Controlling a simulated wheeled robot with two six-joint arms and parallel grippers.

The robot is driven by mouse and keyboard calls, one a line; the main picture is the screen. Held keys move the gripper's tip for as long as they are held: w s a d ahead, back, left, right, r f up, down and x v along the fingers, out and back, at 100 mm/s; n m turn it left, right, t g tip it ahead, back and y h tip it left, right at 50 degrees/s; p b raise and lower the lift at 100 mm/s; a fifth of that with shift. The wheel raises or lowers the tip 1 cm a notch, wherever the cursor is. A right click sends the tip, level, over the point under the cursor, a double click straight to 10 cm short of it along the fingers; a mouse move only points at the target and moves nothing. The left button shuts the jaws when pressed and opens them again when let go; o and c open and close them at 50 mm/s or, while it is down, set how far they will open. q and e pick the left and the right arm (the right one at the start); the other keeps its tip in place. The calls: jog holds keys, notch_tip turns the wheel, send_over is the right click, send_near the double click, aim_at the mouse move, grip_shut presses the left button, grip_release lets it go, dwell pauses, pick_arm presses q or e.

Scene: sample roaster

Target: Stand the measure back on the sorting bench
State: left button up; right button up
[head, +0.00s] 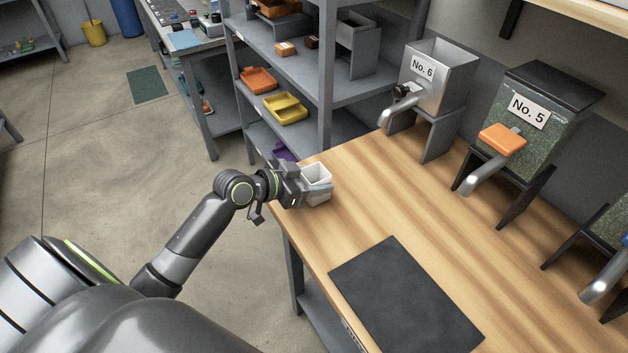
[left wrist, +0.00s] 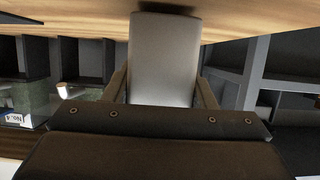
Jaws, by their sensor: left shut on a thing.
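The measure (head: 317,172) is a small pale, open-topped square cup. It is at the left back corner of the wooden bench (head: 375,205) in the head view, and looks upright. My left gripper (head: 309,190) is shut on it from the left. In the left wrist view the measure (left wrist: 165,60) stands between the two fingers, with the wooden surface and a dark shadow right at its end. I cannot tell whether it touches the bench or is just above it. My right gripper is out of view.
A dark mat (head: 405,300) lies on the bench's near part. Hoppers No. 6 (head: 440,80) and No. 5 (head: 540,110) stand along the wall with spouts over the bench. Grey shelves (head: 325,90) with an orange tray (head: 258,80) and yellow tray (head: 285,108) stand behind.

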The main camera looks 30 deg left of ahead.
pick_arm(q)
jog(key=shift+f, duration=0.5)
jog(key=o, duration=1.2)
jog(key=shift+r, duration=0.1)
jog(key=shift+c, duration=0.2)
jog(key=shift+r, duration=0.1)
jog(key=shift+s+r, duration=0.1)
jog(key=v, duration=1.1)
jog(key=shift+s+r, duration=0.15)
jog(key=shift+s, duration=0.2)
jog(key=shift+a, duration=0.1)
